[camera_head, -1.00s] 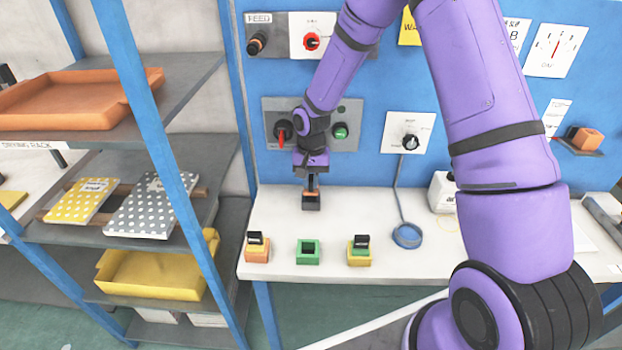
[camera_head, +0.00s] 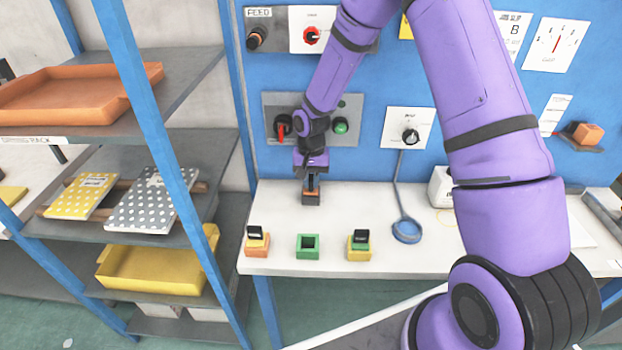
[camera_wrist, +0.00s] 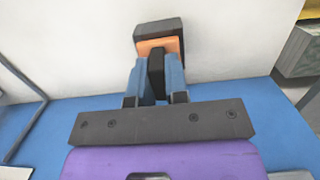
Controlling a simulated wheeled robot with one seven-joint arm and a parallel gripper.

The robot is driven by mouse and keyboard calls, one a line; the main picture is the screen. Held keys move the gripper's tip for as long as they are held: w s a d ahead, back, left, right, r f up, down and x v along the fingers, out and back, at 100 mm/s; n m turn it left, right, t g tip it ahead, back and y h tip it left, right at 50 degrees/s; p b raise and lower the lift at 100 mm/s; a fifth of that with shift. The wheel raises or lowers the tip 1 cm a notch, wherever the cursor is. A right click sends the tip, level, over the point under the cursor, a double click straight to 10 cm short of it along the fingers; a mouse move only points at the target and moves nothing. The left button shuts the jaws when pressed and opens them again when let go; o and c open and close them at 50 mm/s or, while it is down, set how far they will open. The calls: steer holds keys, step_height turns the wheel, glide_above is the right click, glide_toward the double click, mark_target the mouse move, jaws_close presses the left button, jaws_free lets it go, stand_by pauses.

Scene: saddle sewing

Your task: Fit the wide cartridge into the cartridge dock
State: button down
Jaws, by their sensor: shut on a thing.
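My gripper (camera_head: 311,181) points down over the back of the white table, near the blue wall. Its blue fingers (camera_wrist: 156,85) are shut on the dark grip of a black-and-orange block, which I take for the wide cartridge (camera_head: 311,197). In the wrist view, the block's orange band and black end (camera_wrist: 158,31) lie just beyond the fingertips. I cannot tell whether the block touches the table or sits in something.
Along the table's front stand an orange holder (camera_head: 257,251) and a yellow holder (camera_head: 359,254), each with a black-topped piece, and a green holder (camera_head: 308,254) with a dark opening. A shelf rack (camera_head: 165,150) stands left.

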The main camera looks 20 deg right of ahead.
steer(key=shift+f, duration=0.1)
steer(key=c, duration=1.1)
jaws_free()
steer(key=shift+o, duration=0.2)
steer(key=r, duration=0.5)
steer(key=w+r, duration=0.1)
steer(key=r, duration=0.1)
steer(key=shift+d+r, duration=0.15)
steer(key=shift+r, duration=0.05)
steer(key=shift+s, duration=0.1)
